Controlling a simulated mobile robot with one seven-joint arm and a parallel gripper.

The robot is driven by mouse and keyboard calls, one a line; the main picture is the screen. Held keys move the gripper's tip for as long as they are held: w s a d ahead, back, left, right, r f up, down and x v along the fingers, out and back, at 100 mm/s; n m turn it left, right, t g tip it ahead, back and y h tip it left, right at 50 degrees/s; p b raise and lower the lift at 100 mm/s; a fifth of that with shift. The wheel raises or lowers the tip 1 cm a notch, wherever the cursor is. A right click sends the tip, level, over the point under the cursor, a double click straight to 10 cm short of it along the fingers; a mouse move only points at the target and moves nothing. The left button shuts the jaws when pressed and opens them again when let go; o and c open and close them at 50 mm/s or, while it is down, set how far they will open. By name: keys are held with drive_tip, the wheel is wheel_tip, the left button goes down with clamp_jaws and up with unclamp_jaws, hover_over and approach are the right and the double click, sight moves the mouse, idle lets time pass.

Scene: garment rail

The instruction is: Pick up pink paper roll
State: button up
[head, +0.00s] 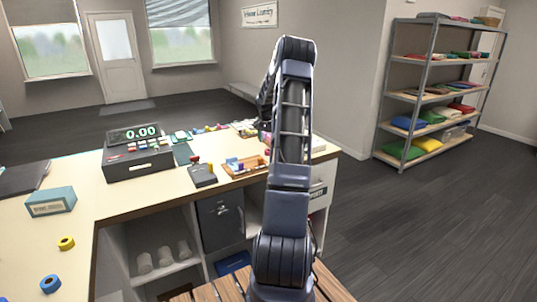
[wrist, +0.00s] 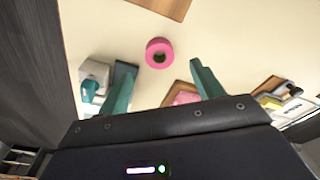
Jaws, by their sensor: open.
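The pink paper roll (wrist: 158,44) stands out in the wrist view on the cream counter, near the upper middle, with its dark core hole showing. My gripper (wrist: 160,68) has its two teal fingers spread wide, with nothing between them. The roll appears just beyond the fingertips, roughly centred between them, and not touching either. In the head view my arm hides the gripper, and I cannot make out the roll clearly there.
The cream counter (head: 110,200) holds a cash register (head: 138,158), a teal box (head: 50,201), a yellow roll (head: 66,243) and a blue roll (head: 50,284). A card terminal (head: 201,175) and wooden tray (head: 243,170) lie left of my arm. Shelving (head: 425,95) stands right.

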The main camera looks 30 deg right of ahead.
drive_tip(key=shift+w+d+f, duration=0.1)
drive_tip(key=shift+d+f, duration=0.05)
drive_tip(key=shift+f, duration=1.35)
drive_tip(key=shift+w+d+f, duration=0.1)
drive_tip(key=shift+d+f, duration=0.05)
drive_tip(key=shift+f, duration=1.35)
drive_tip(key=c, duration=1.1)
